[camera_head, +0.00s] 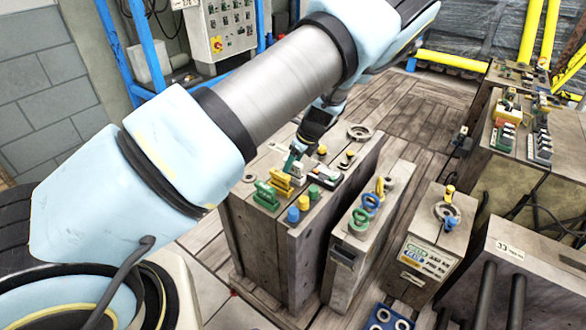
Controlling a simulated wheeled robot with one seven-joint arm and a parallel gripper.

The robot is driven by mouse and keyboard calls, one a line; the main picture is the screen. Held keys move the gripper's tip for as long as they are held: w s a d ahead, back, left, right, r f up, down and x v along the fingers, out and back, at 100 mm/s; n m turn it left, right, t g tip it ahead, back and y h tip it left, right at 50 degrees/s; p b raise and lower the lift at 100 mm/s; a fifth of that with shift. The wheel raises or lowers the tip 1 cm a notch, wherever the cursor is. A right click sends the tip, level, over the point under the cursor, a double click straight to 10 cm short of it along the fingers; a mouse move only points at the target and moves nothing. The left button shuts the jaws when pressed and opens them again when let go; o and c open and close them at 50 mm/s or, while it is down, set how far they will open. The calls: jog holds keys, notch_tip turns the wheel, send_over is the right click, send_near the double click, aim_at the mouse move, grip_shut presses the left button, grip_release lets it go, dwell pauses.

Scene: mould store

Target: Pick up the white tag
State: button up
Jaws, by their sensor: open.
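A small white, flat piece that looks like the white tag (277,148) lies on top of the large grey mould block (262,225), near its far left edge. My gripper (296,158) reaches down over the same block top, just right of the white piece. Its jaws are open, but the fingers are small here and partly blend with the parts around them. I see nothing held. I cannot tell whether the fingers touch anything.
Close by on the block stand a yellow clamp (281,182), a green clamp (266,195), a blue cap (293,215), a yellow cap (304,202) and a grey-white device (325,174). A narrower block (352,240) stands to the right. Wooden floor (425,110) is clear behind.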

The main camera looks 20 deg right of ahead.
grip_shut()
dwell(0.4)
dwell(0.4)
jog(key=shift+r+b, duration=1.45)
jog(key=shift+r, duration=3.55)
jog(key=shift+s, duration=0.1)
